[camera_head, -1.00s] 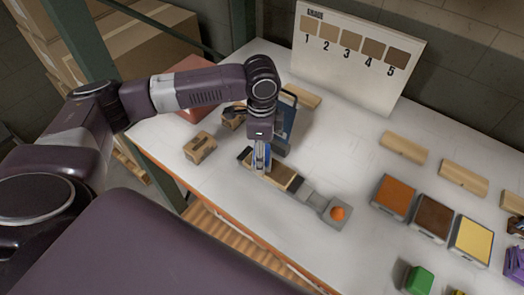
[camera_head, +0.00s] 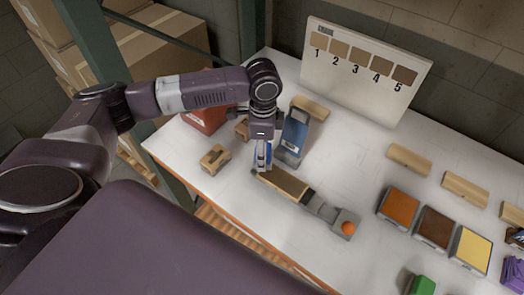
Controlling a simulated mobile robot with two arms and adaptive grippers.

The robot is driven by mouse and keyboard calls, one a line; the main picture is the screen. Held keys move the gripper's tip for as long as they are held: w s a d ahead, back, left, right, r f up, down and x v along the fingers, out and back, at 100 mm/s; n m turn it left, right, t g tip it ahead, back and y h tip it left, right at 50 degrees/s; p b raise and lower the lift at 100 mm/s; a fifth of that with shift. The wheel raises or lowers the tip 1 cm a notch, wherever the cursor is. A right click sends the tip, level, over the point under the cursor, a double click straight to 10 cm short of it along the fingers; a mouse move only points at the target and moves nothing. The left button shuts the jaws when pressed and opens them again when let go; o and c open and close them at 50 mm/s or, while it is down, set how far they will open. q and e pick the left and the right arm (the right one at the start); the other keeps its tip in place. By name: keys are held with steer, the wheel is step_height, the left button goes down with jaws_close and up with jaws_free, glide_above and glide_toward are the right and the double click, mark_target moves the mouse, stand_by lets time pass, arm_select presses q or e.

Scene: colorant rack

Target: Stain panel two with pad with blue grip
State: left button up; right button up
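A brown wooden panel (camera_head: 284,183) lies in a grey clamp fixture (camera_head: 320,208) with an orange knob (camera_head: 348,228). I cannot tell which number the panel has. My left gripper (camera_head: 262,168) points down at the panel's left end and hides that end. Blue shows between its fingers, which fits the pad's blue grip (camera_head: 263,154); the pad itself is too small and covered to make out. I cannot tell whether it touches the wood. My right gripper is not in view.
A blue device (camera_head: 293,135) stands just behind the fixture. Orange (camera_head: 399,207), dark brown (camera_head: 435,227) and yellow (camera_head: 471,248) trays stand at right. A shade board (camera_head: 365,65) numbered 1 to 5 stands at the back. A wooden block (camera_head: 215,159) lies at left. The table's middle is clear.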

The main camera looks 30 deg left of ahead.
arm_select(q)
steer(key=shift+a+r+p, duration=0.2)
steer(key=shift+r+p, duration=0.5)
steer(key=shift+r, duration=0.1)
steer(key=shift+w+a+r, duration=0.1)
steer(key=shift+w+r, duration=0.1)
steer(key=shift+r, duration=0.35)
steer(key=shift+s+r, duration=0.15)
steer(key=shift+r, duration=0.4)
steer(key=shift+s+d, duration=0.1)
steer(key=shift+d, duration=0.1)
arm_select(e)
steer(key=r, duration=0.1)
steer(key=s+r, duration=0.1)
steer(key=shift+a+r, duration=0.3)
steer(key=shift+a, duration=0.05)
arm_select(q)
steer(key=shift+a, duration=0.15)
